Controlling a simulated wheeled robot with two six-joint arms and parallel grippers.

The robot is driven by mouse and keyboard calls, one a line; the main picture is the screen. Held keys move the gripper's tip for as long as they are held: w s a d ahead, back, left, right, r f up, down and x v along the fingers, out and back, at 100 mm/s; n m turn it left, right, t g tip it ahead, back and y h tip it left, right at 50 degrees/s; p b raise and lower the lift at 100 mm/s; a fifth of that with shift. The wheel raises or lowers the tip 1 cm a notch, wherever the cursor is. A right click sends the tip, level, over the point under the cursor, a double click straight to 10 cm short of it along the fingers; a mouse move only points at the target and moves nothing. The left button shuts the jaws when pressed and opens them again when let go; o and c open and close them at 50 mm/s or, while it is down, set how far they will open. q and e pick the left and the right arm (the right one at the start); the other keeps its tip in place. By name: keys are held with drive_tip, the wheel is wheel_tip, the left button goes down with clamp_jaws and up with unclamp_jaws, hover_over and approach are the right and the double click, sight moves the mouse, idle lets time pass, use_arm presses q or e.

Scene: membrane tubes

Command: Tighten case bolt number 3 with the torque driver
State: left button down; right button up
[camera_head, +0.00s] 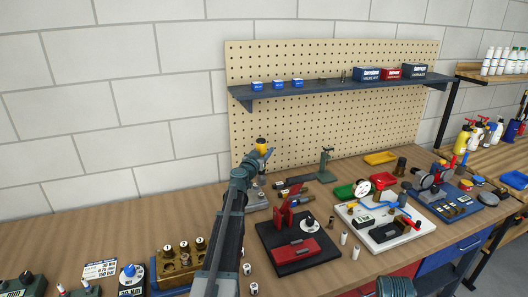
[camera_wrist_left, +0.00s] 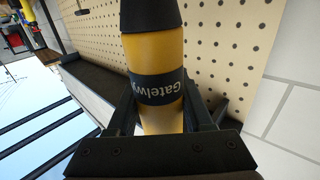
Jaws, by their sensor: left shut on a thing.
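My left gripper (camera_wrist_left: 160,115) is shut on a yellow handle with a black collar and a dark label band (camera_wrist_left: 150,50), which looks like the torque driver. In the head view the yellow handle (camera_head: 262,143) shows at the end of my left arm, in front of the pegboard. The driver's tip is not visible. A blue base with a round metal assembly (camera_head: 462,208) and a white plate with blue and red parts (camera_head: 427,226) stand on the right of the bench.
A shelf (camera_head: 340,90) with boxes juts from the pegboard. The bench's back left is clear.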

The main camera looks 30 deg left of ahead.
drive_tip(key=shift+f+b, duration=2.6)
drive_tip(key=shift+f, duration=0.15)
drive_tip(key=shift+f+b, duration=0.95)
idle(1.2)
wheel_tip(320, 180, up, 6)
drive_tip(key=p, duration=0.6)
idle(0.5)
